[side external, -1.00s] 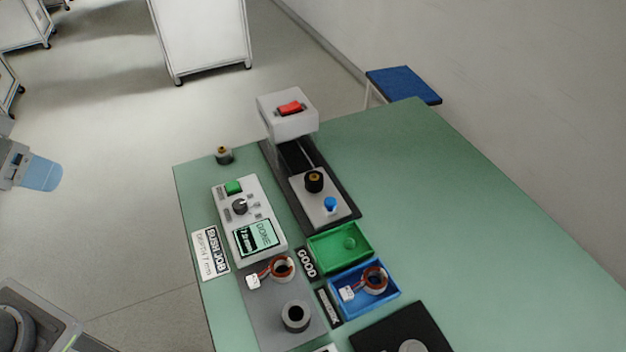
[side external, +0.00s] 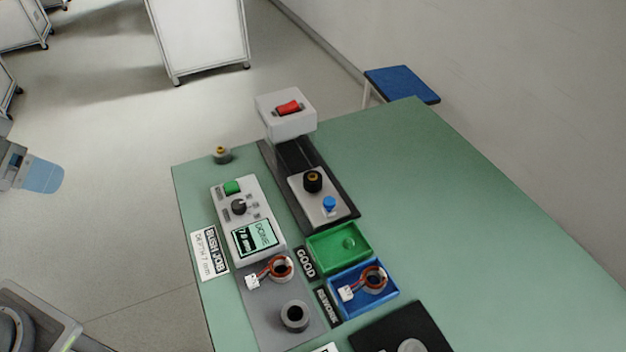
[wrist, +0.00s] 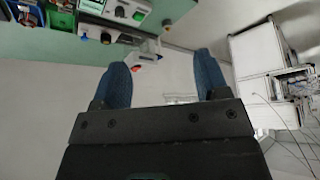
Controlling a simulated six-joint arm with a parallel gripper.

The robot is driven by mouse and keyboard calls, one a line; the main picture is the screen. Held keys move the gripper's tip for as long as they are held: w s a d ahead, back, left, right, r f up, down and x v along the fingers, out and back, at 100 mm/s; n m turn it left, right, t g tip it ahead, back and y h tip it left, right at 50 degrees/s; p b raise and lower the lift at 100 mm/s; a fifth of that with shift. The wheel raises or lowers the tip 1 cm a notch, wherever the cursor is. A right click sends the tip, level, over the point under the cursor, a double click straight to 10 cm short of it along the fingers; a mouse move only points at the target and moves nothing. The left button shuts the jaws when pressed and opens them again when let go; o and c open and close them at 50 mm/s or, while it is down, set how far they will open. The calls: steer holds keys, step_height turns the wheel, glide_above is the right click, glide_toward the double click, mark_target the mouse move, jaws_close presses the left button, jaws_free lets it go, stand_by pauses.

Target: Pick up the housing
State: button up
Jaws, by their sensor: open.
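A grey hollow cylinder, which looks like the housing (side external: 295,316), stands upright on the grey mat (side external: 262,318) near the front of the green table. A copper-wound stator with a white plug (side external: 282,266) lies behind it on the same mat. My gripper (wrist: 163,72) is open and empty in the wrist view, with its two blue fingers wide apart. Part of it shows at the left edge of the side view (side external: 42,177), off the table and well away from the housing. I cannot make out the housing surely in the wrist view.
A green tray (side external: 318,262) is empty of parts; a blue tray (side external: 388,298) holds another wound stator. A press (side external: 288,120) and a control box with a display (side external: 222,212) stand behind. A black block (side external: 375,340) is at the front. The table's right side is clear.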

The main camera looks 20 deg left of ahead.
steer(key=shift+o, duration=0.5)
steer(key=n+g+h, duration=0.4)
steer(key=n+g, duration=0.1)
steer(key=n, duration=1.5)
glide_above(312, 176)
steer(key=a, duration=0.2)
steer(key=f, duration=1.4)
steer(key=s+f, duration=0.1)
steer(key=f, duration=0.6)
steer(key=shift+a+f, duration=0.1)
steer(key=shift+f, duration=0.1)
steer(key=shift+w+d+x, duration=0.1)
steer(key=shift+w+x, duration=0.1)
steer(key=shift+x, duration=1.25)
steer(key=shift+w+d+x, duration=0.1)
steer(key=shift+w+x, duration=0.05)
steer(key=shift+x, duration=1.3)
steer(key=shift+r, duration=0.15)
